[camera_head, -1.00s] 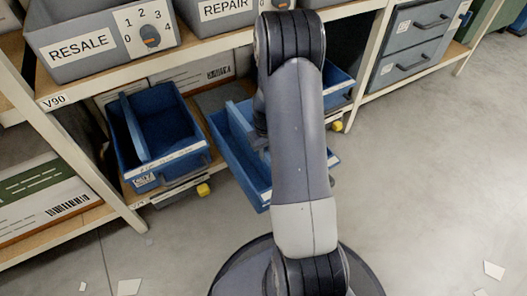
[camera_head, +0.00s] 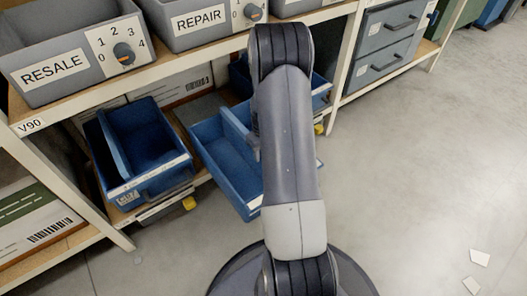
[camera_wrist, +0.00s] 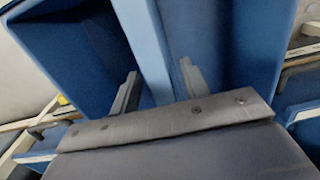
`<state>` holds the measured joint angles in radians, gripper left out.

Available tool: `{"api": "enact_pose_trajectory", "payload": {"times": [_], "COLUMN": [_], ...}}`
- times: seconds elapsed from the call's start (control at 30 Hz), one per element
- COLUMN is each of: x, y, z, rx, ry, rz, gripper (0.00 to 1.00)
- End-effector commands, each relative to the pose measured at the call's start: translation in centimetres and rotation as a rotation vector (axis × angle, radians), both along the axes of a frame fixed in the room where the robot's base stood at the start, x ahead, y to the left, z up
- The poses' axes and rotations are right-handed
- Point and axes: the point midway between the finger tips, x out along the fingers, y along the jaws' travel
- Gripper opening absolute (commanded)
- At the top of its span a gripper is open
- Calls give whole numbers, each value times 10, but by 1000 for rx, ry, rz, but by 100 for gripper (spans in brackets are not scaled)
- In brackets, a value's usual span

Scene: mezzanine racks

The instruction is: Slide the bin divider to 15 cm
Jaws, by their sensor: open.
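In the wrist view my gripper (camera_wrist: 159,68) is open, with one finger on each side of a light blue upright panel, the divider (camera_wrist: 146,35). I cannot tell whether either finger touches it. Dark blue bin walls (camera_wrist: 75,45) show on both sides. In the head view a blue bin (camera_head: 242,205) sticks out from the lower shelf, partly behind my arm, with a divider (camera_head: 236,130) running lengthwise inside it. The divider's position on any scale cannot be read.
Another blue bin (camera_head: 165,135) with its own divider (camera_head: 113,146) stands to the left on the lower shelf. Grey RESALE (camera_head: 90,78) and REPAIR (camera_head: 160,30) bins sit on the shelf above. A white rack post (camera_head: 85,195) stands at left. Floor (camera_head: 420,160) at right is mostly clear.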

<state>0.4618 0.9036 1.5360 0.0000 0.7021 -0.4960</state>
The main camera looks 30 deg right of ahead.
Motion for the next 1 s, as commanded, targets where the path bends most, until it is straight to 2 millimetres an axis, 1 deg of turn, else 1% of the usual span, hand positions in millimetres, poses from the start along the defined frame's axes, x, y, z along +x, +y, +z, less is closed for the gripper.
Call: {"api": "enact_pose_trajectory", "payload": {"times": [0.17,0.27,0.37,0.6,0.7,0.83,1.0], "x": [0,1,1,1,0,0,0], "y": [0,0,0,0,0,0,0], "z": [2,11,28,77,92,104,108], "rx": [0,-1,-2,-2,-1,0,0], "ry": [0,-2,-3,-3,-2,-1,1], "rz": [0,0,0,0,0,0,0], "gripper": [44,44,44,44,44,44,44]}}
